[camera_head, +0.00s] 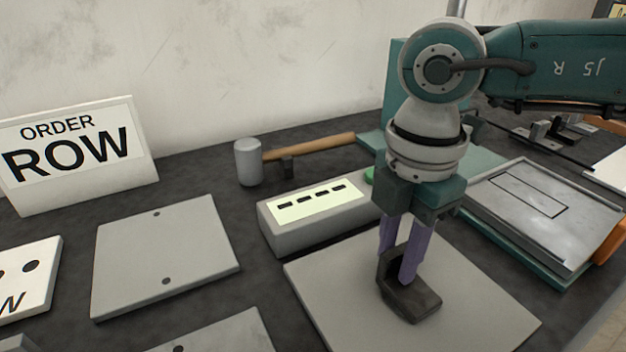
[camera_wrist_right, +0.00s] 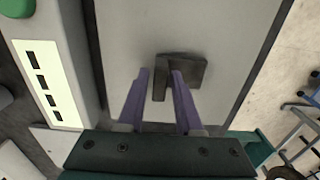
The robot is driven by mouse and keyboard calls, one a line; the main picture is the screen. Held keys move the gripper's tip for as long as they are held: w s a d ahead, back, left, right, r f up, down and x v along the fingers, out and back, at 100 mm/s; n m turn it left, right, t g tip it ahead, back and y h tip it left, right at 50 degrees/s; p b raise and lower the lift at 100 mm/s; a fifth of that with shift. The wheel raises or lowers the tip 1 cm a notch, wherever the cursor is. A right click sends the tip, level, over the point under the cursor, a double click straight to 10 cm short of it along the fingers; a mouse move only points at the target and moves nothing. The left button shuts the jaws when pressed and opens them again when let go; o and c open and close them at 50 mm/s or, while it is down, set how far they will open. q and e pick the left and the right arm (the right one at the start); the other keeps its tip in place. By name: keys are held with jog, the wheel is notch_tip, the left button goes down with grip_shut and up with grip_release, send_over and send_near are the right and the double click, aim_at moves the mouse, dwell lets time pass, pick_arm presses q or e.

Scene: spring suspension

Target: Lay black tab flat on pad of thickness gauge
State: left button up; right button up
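The black tab (camera_head: 418,304) is a dark bent piece with a base and an upright flange. It rests on a flat grey plate (camera_head: 325,295); in the wrist view the tab (camera_wrist_right: 190,72) shows beyond my fingertips. My right gripper (camera_head: 400,262) points down with its purple fingers on either side of the flange. In the wrist view the fingers (camera_wrist_right: 161,80) are apart, with narrow gaps seeming to show beside the flange. A grey box (camera_head: 318,212) with a pale, dash-marked display stands behind the plate. I cannot tell which part is the thickness gauge's pad. My left gripper is out of view.
A metal plate with an outlined rectangle (camera_head: 578,222) lies on a teal base at right. A mallet (camera_head: 249,163) lies at the back. Another grey plate (camera_head: 165,255) and the ORDER ROW sign (camera_head: 75,155) are at left. Dark bench top shows between them.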

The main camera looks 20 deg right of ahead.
jog(key=shift+o, duration=0.9)
